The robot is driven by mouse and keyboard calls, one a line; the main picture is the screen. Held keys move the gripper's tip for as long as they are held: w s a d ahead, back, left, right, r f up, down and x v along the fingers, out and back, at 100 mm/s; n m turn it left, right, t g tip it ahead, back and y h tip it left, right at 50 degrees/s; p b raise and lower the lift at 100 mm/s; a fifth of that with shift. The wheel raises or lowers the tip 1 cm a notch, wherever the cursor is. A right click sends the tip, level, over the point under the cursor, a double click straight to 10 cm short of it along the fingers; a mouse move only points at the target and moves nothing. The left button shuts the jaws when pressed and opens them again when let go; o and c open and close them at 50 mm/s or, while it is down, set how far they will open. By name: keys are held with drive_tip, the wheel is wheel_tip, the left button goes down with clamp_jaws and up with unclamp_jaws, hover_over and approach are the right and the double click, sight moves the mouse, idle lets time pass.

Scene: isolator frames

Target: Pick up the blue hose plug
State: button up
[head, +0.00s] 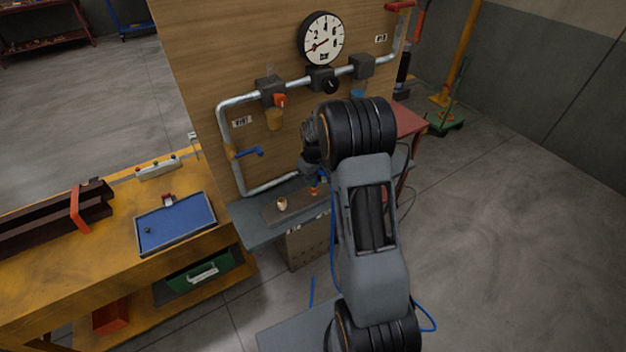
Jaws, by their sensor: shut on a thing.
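My gripper (312,176) is at the grey shelf below the pipework, partly hidden behind my own arm. Its jaws are shut on a small blue piece, the blue hose plug (308,169), of which only a little shows. The plug is just above a small orange-red fitting (315,189) on the shelf; I cannot tell whether they touch. A thin blue hose (332,228) hangs down beside my arm.
A wooden panel (205,60) behind carries a pipe, a round gauge (322,39) and a blue-handled valve (249,152). A pale fitting (282,204) stands on the grey shelf (250,222). A yellow bench (110,270) with a blue tray (176,222) is left.

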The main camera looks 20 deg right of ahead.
drive_tip(key=shift+w+r, duration=0.1)
drive_tip(key=shift+r, duration=0.35)
wheel_tip(320, 180, up, 2)
drive_tip(key=shift+r+b, duration=0.1)
drive_tip(key=shift+b, duration=0.2)
drive_tip(key=s+a+r+b, duration=0.3)
drive_tip(key=s+a+r, duration=0.6)
drive_tip(key=s+r, duration=0.1)
drive_tip(key=shift+s+a+b, duration=0.2)
drive_tip(key=shift+s+b, duration=0.1)
drive_tip(key=shift+b, duration=0.1)
drive_tip(key=shift+r+p, duration=1.5)
drive_tip(key=shift+r, duration=0.25)
